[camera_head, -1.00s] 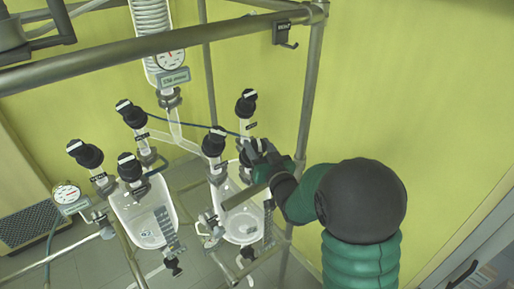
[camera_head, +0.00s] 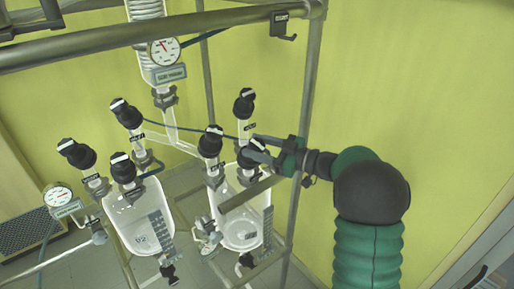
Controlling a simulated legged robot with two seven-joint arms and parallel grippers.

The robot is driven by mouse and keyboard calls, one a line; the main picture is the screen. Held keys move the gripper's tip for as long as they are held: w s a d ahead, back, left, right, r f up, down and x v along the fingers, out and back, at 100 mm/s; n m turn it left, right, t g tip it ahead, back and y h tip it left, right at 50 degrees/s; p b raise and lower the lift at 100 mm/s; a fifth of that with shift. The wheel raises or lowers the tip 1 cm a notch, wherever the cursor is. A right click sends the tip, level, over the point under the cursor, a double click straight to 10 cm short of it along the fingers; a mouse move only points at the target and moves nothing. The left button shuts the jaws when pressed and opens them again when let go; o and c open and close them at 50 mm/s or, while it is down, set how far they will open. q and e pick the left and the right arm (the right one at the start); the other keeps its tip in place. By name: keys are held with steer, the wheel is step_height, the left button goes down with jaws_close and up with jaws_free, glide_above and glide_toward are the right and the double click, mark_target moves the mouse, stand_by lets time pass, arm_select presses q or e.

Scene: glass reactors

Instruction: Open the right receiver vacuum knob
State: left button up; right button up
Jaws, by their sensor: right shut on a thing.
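The right receiver (camera_head: 228,205) is a clear glass vessel hanging in the metal frame. Black knobs with white marks stand on its necks: one at the left (camera_head: 210,141), one at the back (camera_head: 244,103) and one at the front right (camera_head: 250,161). The labels are too small to read, so I cannot tell which is the vacuum knob. My right gripper (camera_head: 258,149) reaches in from the right and is shut on the front right knob, its fingers partly hiding it. My left gripper is out of view.
The left receiver (camera_head: 133,215) carries several similar black knobs. A pressure gauge (camera_head: 164,51) hangs above, and another gauge (camera_head: 58,196) is at the far left. A metal post (camera_head: 305,110) stands close to my right gripper. The yellow wall behind is clear.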

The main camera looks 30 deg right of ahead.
steer(key=shift+o, duration=0.2)
steer(key=n+g+y, duration=0.2)
steer(key=n+g, duration=0.1)
steer(key=shift+n+y+p, duration=0.4)
steer(key=shift+n+g+y+p, duration=0.5)
steer(key=shift+n+g, duration=0.4)
steer(key=shift+n, duration=0.1)
steer(key=n+g+p, duration=0.2)
steer(key=n+g, duration=0.1)
steer(key=shift+y, duration=0.4)
steer(key=shift+f+n+g+p, duration=0.2)
steer(key=shift+n+g+p, duration=0.45)
steer(key=shift+n+g, duration=0.25)
steer(key=shift+f, duration=0.1)
steer(key=o, duration=1.4)
steer(key=shift+w, duration=0.25)
steer(key=shift+c, duration=0.2)
steer(key=shift+a, duration=0.1)
